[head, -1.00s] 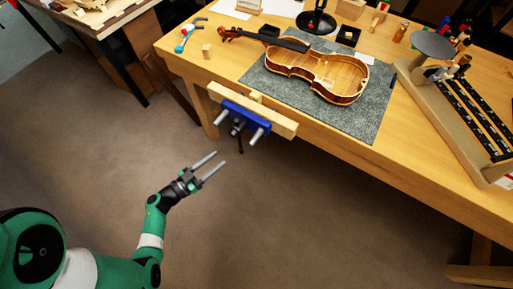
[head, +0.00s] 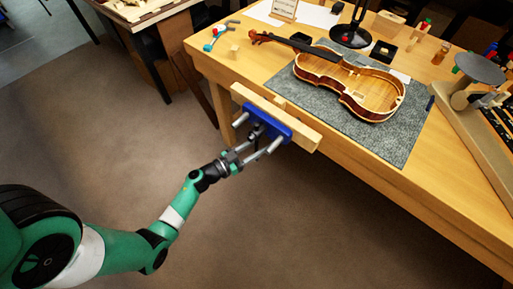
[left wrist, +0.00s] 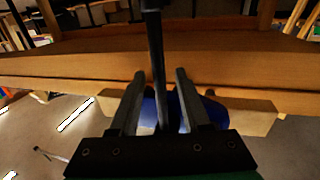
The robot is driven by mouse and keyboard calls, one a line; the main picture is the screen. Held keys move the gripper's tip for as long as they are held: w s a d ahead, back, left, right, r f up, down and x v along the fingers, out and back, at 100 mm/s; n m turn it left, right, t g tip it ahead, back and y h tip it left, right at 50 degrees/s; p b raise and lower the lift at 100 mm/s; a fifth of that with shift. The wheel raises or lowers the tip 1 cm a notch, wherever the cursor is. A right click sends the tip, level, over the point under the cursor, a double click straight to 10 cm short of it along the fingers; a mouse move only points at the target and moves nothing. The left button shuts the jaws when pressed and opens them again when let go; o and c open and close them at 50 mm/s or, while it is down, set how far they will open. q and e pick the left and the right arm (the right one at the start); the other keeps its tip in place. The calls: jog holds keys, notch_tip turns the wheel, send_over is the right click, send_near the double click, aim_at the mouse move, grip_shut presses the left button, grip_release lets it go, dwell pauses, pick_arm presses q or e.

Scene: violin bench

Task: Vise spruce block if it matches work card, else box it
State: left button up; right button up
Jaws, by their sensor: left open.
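The bench vise has a blue body (head: 268,121) and a pale wooden jaw (head: 303,132) on the bench's front edge. My left gripper (head: 265,141) is open in front of it, fingers towards the blue body. In the left wrist view, a dark bar (left wrist: 156,60) runs between the two spread fingers (left wrist: 158,98); I cannot tell whether they touch it. A small pale wood block (head: 279,102) sits at the top of the wooden jaw, by the bench edge. Another small pale block (head: 233,50) stands on the bench's left part. A small card (head: 284,9) stands at the back, its writing unreadable.
An open violin body (head: 360,85) lies on a grey mat (head: 400,140). A black lamp base (head: 351,36), a dark box (head: 384,51) and a blue-and-red tool (head: 215,38) are on the bench. The floor before the bench is clear.

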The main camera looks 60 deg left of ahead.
pick_arm(q)
grip_shut()
dwell(1.4)
